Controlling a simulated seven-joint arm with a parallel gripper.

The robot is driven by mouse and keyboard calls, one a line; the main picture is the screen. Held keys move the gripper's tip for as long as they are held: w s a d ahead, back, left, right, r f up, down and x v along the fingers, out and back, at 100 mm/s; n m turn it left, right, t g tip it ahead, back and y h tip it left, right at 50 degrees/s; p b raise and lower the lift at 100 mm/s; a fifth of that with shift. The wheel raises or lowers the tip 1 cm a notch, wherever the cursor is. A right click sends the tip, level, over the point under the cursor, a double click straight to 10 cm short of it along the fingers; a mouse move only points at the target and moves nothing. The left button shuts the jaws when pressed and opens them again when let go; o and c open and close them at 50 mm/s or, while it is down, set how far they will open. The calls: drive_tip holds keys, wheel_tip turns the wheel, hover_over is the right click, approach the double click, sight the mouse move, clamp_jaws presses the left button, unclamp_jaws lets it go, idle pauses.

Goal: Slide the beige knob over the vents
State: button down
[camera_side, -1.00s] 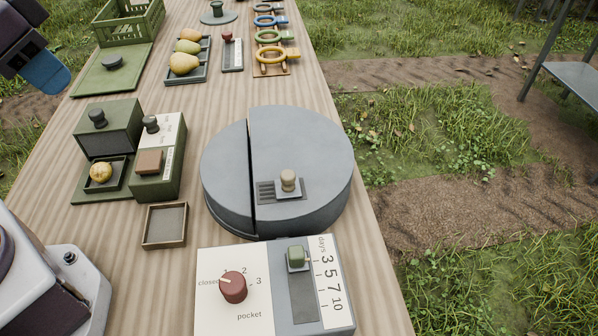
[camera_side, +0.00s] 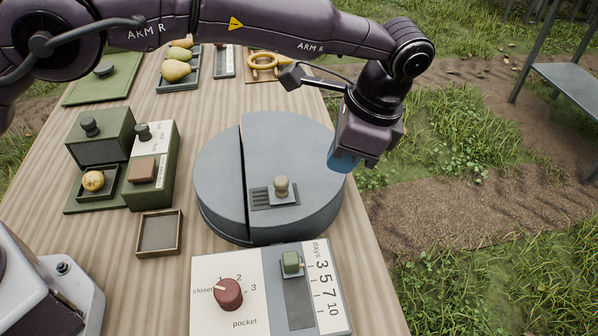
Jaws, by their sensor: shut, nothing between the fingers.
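The beige knob (camera_side: 281,186) stands upright on a small grey slide plate (camera_side: 284,198) on top of the round grey drum (camera_side: 305,150). The dark slotted vents (camera_side: 261,198) show just left of the knob, uncovered. My gripper (camera_side: 343,160) hangs at the drum's right edge, to the right of and apart from the knob. Its blue end points down and is shut and empty. The fingertips are small and partly hidden by the wrist housing.
Green boxes (camera_side: 150,165) and a small empty tray (camera_side: 159,234) stand to the left. Pears (camera_side: 175,70) sit in a tray behind. Grass lies beyond the table's right edge.

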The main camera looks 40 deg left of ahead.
wheel_tip(320, 180, up, 3)
drive_tip(key=w+m, duration=0.1)
drive_tip(key=m, duration=0.1)
approach(276, 201)
drive_tip(key=shift+y, duration=0.3)
drive_tip(key=w+d+f, duration=0.1)
drive_tip(key=w+d, duration=0.1)
drive_tip(key=w+d+f, duration=0.1)
drive_tip(key=d, duration=0.1)
drive_tip(key=shift+f, duration=0.35)
drive_tip(key=shift+s+a+f, duration=0.2)
drive_tip(key=shift+a+f, duration=0.1)
drive_tip(key=shift+a, duration=0.3)
drive_tip(key=shift+s+a+f, duration=0.15)
drive_tip(key=shift+a+f, duration=0.1)
drive_tip(key=shift+a, duration=0.35)
drive_tip(key=shift+s+a+f, duration=0.1)
drive_tip(key=shift+s+a, duration=0.15)
drive_tip(key=shift+a, duration=0.5)
drive_tip(key=shift+s+a, duration=1.35)
drive_tip(key=shift+s, duration=0.05)
